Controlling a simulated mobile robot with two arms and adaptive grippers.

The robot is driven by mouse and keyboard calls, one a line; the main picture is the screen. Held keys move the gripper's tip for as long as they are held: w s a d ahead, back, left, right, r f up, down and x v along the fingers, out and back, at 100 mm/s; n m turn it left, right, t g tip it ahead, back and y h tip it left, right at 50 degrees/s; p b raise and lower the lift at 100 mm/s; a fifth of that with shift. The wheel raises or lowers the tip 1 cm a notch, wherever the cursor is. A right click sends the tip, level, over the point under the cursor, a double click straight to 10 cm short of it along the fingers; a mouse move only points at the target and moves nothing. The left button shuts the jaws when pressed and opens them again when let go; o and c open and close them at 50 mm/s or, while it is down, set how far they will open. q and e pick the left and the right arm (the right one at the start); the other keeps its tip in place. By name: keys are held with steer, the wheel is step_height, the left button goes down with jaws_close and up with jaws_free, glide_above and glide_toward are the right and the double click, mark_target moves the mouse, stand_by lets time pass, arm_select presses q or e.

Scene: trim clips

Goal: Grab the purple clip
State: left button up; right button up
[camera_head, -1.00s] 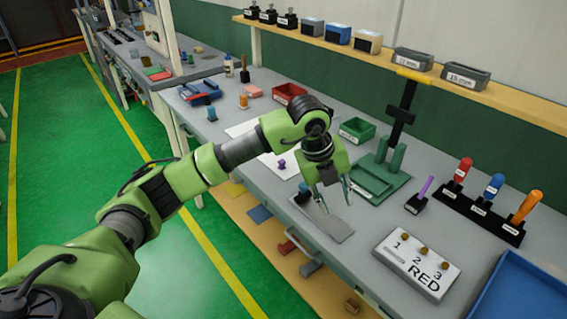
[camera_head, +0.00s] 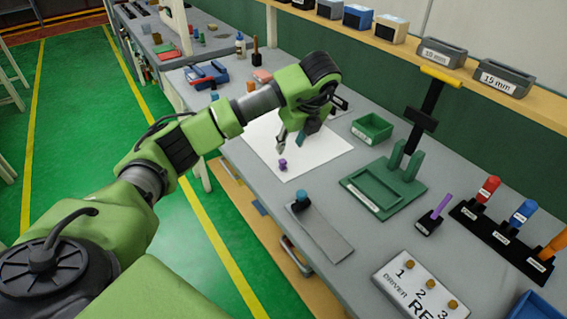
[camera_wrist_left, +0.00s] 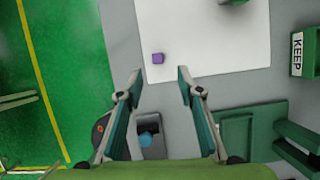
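The purple clip (camera_head: 283,163) is a small block on the white sheet (camera_head: 318,158), near its left front edge. It also shows in the left wrist view (camera_wrist_left: 158,58), ahead of the fingertips and between their lines. My left gripper (camera_head: 291,144) is above the sheet, just behind and above the clip in the head view. In the left wrist view its two fingers (camera_wrist_left: 158,82) stand wide apart with nothing between the tips. The clip is apart from both fingers. My right gripper is in neither view.
A grey plate with a blue-topped piece (camera_head: 300,201) lies in front of the sheet. A green fixture (camera_head: 412,199) with an upright post stands to the right. A green KEEP bin (camera_head: 372,130) is behind. Handled tools and a numbered driver block (camera_head: 418,286) are at right.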

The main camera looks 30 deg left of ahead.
mark_target(283, 161)
arm_select(q)
steer(key=x, duration=0.3)
steer(key=shift+w+a+f, duration=0.1)
steer(key=shift+w+f, duration=0.05)
steer(key=shift+w, duration=0.05)
steer(key=shift+s+a+f+p, duration=0.1)
steer(key=shift+a+f+p, duration=0.15)
steer(key=shift+f+p, duration=0.4)
steer(key=x, duration=0.1)
steer(key=p+x, duration=0.1)
steer(key=x, duration=0.1)
steer(key=shift+s+a+f, duration=0.1)
steer(key=shift+s+f, duration=0.05)
steer(key=shift+f, duration=0.05)
steer(key=shift+a+f, duration=0.1)
steer(key=shift+f, duration=0.15)
steer(key=c, duration=0.8)
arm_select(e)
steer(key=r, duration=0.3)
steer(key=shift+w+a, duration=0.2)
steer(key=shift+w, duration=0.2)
